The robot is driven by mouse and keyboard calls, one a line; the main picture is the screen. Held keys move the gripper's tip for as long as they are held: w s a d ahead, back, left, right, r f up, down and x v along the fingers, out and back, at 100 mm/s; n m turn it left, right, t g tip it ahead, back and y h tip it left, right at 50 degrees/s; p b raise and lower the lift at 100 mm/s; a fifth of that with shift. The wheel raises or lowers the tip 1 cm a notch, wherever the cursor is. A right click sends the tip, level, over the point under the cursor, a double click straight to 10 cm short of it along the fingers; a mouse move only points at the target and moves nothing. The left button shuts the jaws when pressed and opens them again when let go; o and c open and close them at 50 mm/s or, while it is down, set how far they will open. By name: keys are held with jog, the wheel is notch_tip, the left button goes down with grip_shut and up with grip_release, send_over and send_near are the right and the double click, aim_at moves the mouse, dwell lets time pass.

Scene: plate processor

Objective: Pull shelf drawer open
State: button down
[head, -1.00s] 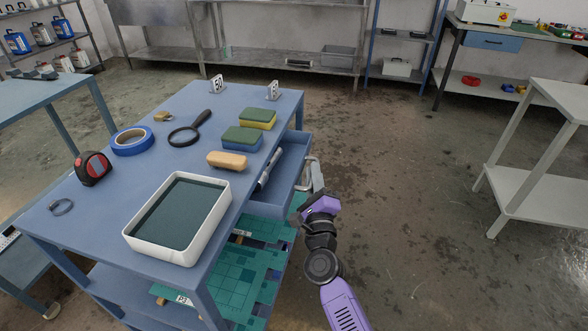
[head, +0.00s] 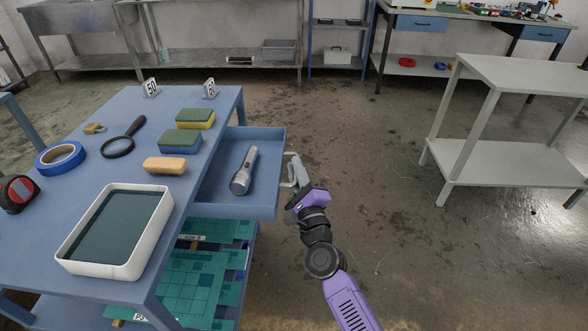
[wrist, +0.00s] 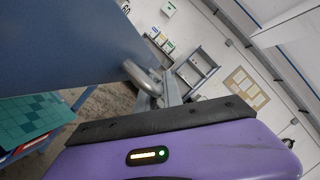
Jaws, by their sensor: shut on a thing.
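The blue shelf drawer (head: 215,186) is pulled well out from the right side of the blue table and tilts nowhere that I can see. A silver flashlight (head: 244,170) lies inside it. The drawer's metal handle (head: 290,170) is on its outer front; it also shows in the wrist view (wrist: 142,77). My gripper (head: 296,172) is at the handle, shut on it, with my purple wrist just below. In the wrist view my gripper (wrist: 168,92) reaches the handle beside the drawer's blue front (wrist: 70,45). The exact finger contact is small and partly hidden.
The blue table top (head: 95,165) holds sponges (head: 181,142), a brush (head: 165,165), a magnifier (head: 122,140), blue tape (head: 60,158) and a white tray (head: 70,262). Green boards (head: 185,285) lie on the shelf below. A grey table (head: 510,75) stands right; floor between is clear.

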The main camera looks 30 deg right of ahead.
jog(key=c, duration=1.8)
grip_release()
jog(key=shift+o, duration=0.2)
jog(key=shift+s, duration=0.1)
jog(key=v, duration=0.7)
jog(key=shift+s+p, duration=0.3)
jog(key=shift+p, duration=0.05)
jog(key=shift+s+a+f, duration=0.1)
jog(key=shift+f, duration=0.05)
jog(key=s+a+r+n+g+y+p, duration=0.1)
jog(key=s+a+r+n+y+p, duration=0.1)
jog(key=s+n, duration=0.7)
jog(key=s+a+r+n+g+y+p, duration=0.2)
jog(key=s+a+r+n+p, duration=0.2)
jog(key=s+n, duration=0.5)
jog(key=s+a+r+n+g+y+p, duration=0.1)
jog(key=s+a+r+n+p, duration=0.3)
jog(key=s+n, duration=0.5)
jog(key=s+r+y+p, duration=0.1)
jog(key=s+r, duration=0.1)
jog(key=s, duration=0.9)
jog(key=shift+n+g, duration=0.3)
jog(key=shift+n, duration=0.1)
